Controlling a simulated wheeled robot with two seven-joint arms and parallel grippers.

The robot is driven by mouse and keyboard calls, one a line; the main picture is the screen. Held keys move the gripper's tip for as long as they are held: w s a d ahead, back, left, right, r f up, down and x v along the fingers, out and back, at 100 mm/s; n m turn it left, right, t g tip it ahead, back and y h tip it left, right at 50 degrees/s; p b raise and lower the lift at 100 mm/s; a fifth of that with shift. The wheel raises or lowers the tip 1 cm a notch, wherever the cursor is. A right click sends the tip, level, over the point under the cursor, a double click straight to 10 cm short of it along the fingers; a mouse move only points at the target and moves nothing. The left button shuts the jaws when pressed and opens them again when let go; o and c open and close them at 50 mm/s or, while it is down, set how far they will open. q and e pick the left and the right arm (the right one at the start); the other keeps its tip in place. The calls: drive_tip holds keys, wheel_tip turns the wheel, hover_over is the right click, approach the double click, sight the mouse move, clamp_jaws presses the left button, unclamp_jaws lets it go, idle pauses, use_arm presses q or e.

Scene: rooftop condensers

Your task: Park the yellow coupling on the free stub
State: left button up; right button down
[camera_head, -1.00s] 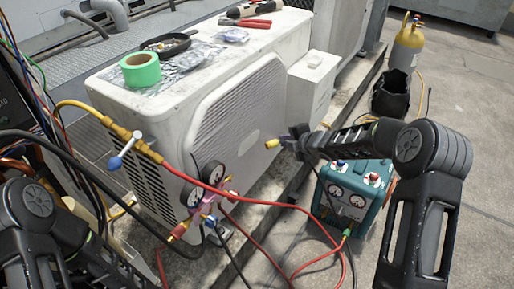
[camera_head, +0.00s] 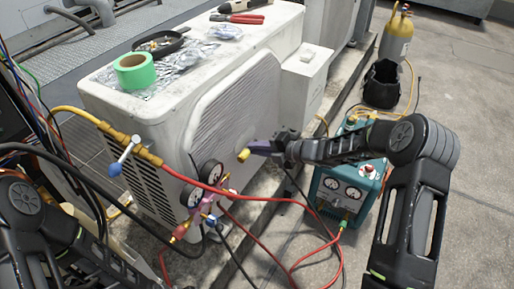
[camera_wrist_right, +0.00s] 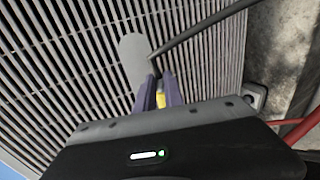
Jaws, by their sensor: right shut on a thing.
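The yellow coupling (camera_head: 244,155) is small and held at the tip of my right gripper (camera_head: 261,149), in front of the white condenser's grille. In the right wrist view the coupling (camera_wrist_right: 160,99) shows between the purple fingers of the right gripper (camera_wrist_right: 157,86), which are shut on it. The gauge manifold (camera_head: 207,198), with two round gauges and coloured fittings, hangs at the condenser's near corner, left of and below the coupling. The coupling is apart from it. I cannot make out the free stub clearly. My left arm is at lower left; its gripper is out of view.
The white condenser (camera_head: 150,100) fills the middle, with green tape (camera_head: 138,72) on top. Red hoses (camera_head: 270,199) loop below the right gripper. A teal recovery unit (camera_head: 345,190) stands beneath my right arm. The right floor is open.

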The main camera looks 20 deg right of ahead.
sight(247, 157)
drive_tip(key=shift+s+a, duration=0.1)
drive_tip(key=shift+s+a+f+b, duration=0.1)
drive_tip(key=shift+s+a+b, duration=0.7)
drive_tip(key=shift+s+a, duration=0.7)
drive_tip(key=shift+s+d, duration=0.1)
drive_tip(key=shift+s+a+b, duration=0.85)
drive_tip(key=shift+s+a, duration=0.15)
drive_tip(key=shift+a, duration=0.1)
idle(2.0)
drive_tip(key=c, duration=1.4)
unclamp_jaws()
drive_tip(key=shift+o, duration=0.2)
drive_tip(key=shift+w+d, duration=0.1)
drive_tip(key=shift+d, duration=0.05)
